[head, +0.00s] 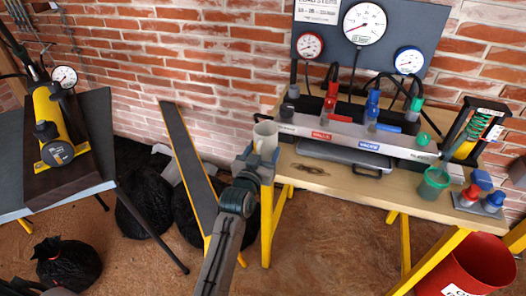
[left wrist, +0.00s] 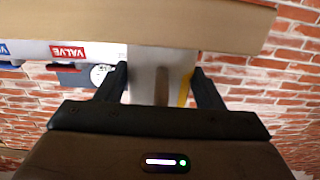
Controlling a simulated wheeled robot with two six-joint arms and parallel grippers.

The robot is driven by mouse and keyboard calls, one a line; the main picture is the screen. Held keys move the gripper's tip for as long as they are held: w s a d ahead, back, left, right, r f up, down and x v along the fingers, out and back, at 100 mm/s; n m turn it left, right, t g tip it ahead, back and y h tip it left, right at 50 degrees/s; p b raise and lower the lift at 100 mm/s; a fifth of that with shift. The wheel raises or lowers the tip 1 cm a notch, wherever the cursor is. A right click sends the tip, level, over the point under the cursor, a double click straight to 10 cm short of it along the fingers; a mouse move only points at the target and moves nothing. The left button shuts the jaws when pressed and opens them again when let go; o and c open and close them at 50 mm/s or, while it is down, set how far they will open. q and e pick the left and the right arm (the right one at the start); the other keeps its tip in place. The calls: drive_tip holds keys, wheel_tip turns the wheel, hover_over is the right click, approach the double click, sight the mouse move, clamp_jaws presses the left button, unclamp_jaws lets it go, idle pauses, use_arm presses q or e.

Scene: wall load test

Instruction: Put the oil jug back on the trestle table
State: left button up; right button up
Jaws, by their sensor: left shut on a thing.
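A pale grey-beige jug (head: 265,139), which I take as the oil jug, is held upright by my left gripper (head: 256,163). It shows in front of the left end of the wooden trestle table (head: 320,180); I cannot tell whether it touches the tabletop. In the left wrist view the jug's pale body and handle (left wrist: 161,85) sit between the two dark fingers of my left gripper (left wrist: 160,85). The table plank (left wrist: 150,22) runs across the top of that view. My right gripper is not in view.
A red bin (head: 470,268) stands at lower right. The table's front left strip looks clear.

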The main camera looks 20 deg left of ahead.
use_arm(q)
drive_tip(key=o, duration=1.1)
drive_tip(key=shift+f, duration=0.1)
drive_tip(key=shift+c, duration=0.2)
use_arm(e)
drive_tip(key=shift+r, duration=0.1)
use_arm(q)
drive_tip(key=shift+s, duration=0.3)
drive_tip(key=s, duration=1)
drive_tip(key=s+a+f+m+g, duration=0.15)
drive_tip(key=s+f+g, duration=0.35)
drive_tip(key=f, duration=0.5)
drive_tip(key=s+a+f+n+g, duration=0.15)
drive_tip(key=s+f+g, duration=0.25)
drive_tip(key=s+f, duration=0.45)
drive_tip(key=s+a+f+g, duration=0.3)
drive_tip(key=s+f, duration=0.2)
drive_tip(key=s, duration=0.1)
drive_tip(key=s+a+f+g+y, duration=0.1)
drive_tip(key=s+a+f+g, duration=0.2)
drive_tip(key=s, duration=0.4)
drive_tip(key=shift+a+f+b, duration=0.25)
drive_tip(key=shift+f+b, duration=0.1)
drive_tip(key=shift+f, duration=0.55)
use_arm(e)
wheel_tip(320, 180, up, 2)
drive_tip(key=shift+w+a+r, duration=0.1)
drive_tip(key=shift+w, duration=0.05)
